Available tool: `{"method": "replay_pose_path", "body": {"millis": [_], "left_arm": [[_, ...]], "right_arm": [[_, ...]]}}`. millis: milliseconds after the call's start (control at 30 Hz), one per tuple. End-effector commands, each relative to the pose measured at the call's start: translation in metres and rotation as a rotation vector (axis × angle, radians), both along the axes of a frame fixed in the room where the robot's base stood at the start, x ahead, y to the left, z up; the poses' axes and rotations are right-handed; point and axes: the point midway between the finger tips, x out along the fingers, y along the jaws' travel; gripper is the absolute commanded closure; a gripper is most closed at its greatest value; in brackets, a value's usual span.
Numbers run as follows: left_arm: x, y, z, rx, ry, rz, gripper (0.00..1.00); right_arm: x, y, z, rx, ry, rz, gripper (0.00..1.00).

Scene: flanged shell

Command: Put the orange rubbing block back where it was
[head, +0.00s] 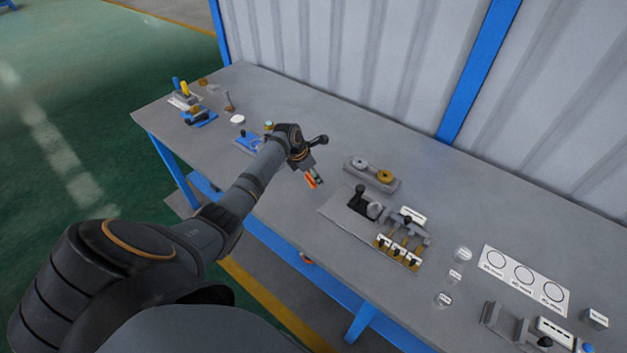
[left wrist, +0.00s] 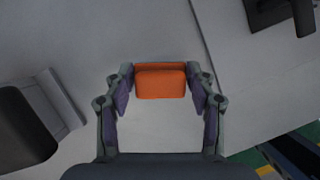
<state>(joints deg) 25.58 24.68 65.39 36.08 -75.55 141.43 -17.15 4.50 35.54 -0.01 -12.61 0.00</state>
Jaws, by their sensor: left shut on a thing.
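My left gripper (head: 313,180) hangs over the middle of the grey table, left of a grey mat. It is shut on the orange rubbing block (left wrist: 160,82), which sits between the purple fingertip pads in the left wrist view. In the head view only a small orange part of the block (head: 309,182) shows beside the fingers. Whether its underside touches the table cannot be told. My right gripper is not in view.
A mat (head: 338,213) carries a black-topped part (head: 362,201); a grey holder with two rings (head: 372,174) stands behind it. A rack with white labels (head: 401,250) is to the right. A blue tray (head: 249,144) lies left of the gripper. Bare table lies around the gripper.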

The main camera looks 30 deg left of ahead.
Motion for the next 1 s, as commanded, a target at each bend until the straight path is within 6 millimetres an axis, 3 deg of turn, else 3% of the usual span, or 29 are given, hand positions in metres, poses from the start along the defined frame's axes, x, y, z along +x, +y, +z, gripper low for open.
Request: {"method": "replay_pose_path", "body": {"millis": [200,533,567,700,1000], "left_arm": [[-0.001,-0.001,-0.027,-0.002,0.001,0.0,0.78],[-0.001,0.0,-0.031,-0.002,0.002,0.001,0.78],[-0.001,0.0,-0.031,-0.002,0.002,0.001,0.41],[-0.002,0.0,-0.031,-0.002,0.002,0.001,0.22],[-0.002,0.0,-0.03,-0.001,0.002,0.001,0.21]], "right_arm": [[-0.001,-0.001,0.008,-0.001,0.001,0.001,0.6],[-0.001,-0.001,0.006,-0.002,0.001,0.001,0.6],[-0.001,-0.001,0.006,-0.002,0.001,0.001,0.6],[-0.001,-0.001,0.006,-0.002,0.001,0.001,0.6],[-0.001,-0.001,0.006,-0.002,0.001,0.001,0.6]]}}
